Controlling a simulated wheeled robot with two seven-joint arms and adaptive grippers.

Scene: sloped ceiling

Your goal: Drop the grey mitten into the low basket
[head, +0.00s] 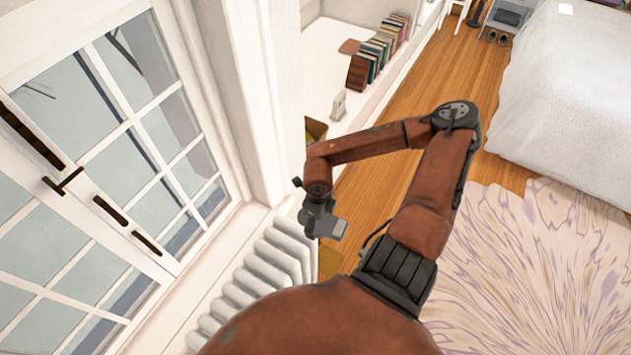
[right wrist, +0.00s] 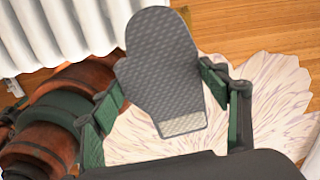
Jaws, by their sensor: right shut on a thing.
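The grey mitten (right wrist: 160,62) is between the two green fingers of my right gripper (right wrist: 163,84) in the right wrist view. It has a quilted grey face and a pale cuff at the lower end. The right gripper is shut on it. I cannot clearly identify the low basket. A tan, box-like thing (head: 317,129) shows partly behind my arm near the wall corner. My left gripper is not in view.
A white radiator (head: 262,270) stands below the window (head: 110,130) at left. Books (head: 377,50) stand on a white ledge at the back. A bed (head: 570,90) is at upper right. A pale patterned rug (head: 540,270) lies on the wooden floor (head: 425,80).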

